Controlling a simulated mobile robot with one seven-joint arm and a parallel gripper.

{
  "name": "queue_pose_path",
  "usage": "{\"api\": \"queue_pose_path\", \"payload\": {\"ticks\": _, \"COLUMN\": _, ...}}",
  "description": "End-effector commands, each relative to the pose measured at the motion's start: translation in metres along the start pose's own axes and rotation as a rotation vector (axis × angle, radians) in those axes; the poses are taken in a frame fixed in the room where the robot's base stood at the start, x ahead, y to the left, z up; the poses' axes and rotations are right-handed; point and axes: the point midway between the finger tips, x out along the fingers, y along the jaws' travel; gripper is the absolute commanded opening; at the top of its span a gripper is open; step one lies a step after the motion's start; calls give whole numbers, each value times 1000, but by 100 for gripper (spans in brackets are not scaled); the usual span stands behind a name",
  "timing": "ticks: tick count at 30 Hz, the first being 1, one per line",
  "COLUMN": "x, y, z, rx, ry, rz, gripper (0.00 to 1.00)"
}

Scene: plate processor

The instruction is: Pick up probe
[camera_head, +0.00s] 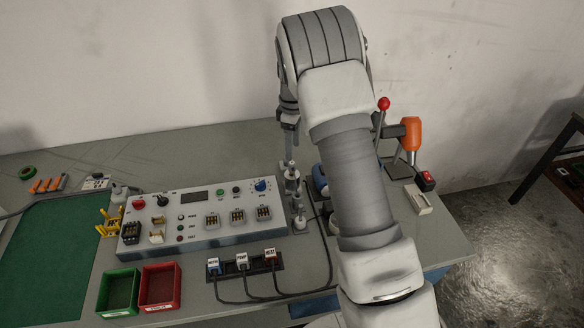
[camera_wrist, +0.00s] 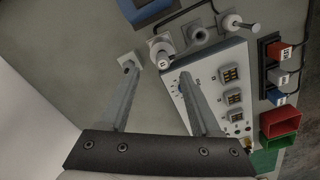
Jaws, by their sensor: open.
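My gripper (camera_head: 290,140) points down behind the right end of the control panel, partly hidden by my arm. In the wrist view my gripper (camera_wrist: 158,70) shows two long grey fingers spread wide apart with nothing held between them. Small grey upright fittings stand below and beside it, one a slim post (camera_head: 299,215) on a square base. In the wrist view a pale-topped fitting (camera_wrist: 162,52) lies beyond and between the fingertips, with a round-topped one (camera_wrist: 198,36) to its right. I cannot tell for sure which of these is the probe.
The control panel (camera_head: 200,232) with knobs and sockets stands left of the fittings. Labelled plugs (camera_head: 242,262) with black cables lie in front. A green bin (camera_head: 118,292) and a red bin (camera_head: 160,287) stand front left. A red-ball lever (camera_head: 384,104) and orange tool (camera_head: 411,132) stand right.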

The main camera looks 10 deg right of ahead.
Motion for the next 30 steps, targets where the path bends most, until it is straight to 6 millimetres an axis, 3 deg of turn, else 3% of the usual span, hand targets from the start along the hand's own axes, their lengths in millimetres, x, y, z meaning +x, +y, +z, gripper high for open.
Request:
{"api": "queue_pose_path", "payload": {"ticks": 8, "x": 23, "y": -1, "z": 0, "rx": 0, "ry": -1, "rz": -1, "gripper": 64}}
{"api": "queue_pose_path", "payload": {"ticks": 18, "x": 68, "y": -5, "z": 0, "rx": 1, "ry": -1, "rz": -1, "gripper": 64}}
{"api": "queue_pose_path", "payload": {"ticks": 26, "x": 72, "y": -5, "z": 0, "rx": 1, "ry": 1, "rz": 1, "gripper": 64}}
{"api": "queue_pose_path", "payload": {"ticks": 27, "x": 72, "y": -5, "z": 0, "rx": 1, "ry": 1, "rz": 1, "gripper": 62}}
{"api": "queue_pose_path", "payload": {"ticks": 30, "x": 72, "y": -5, "z": 0, "rx": 1, "ry": 1, "rz": 1, "gripper": 44}}
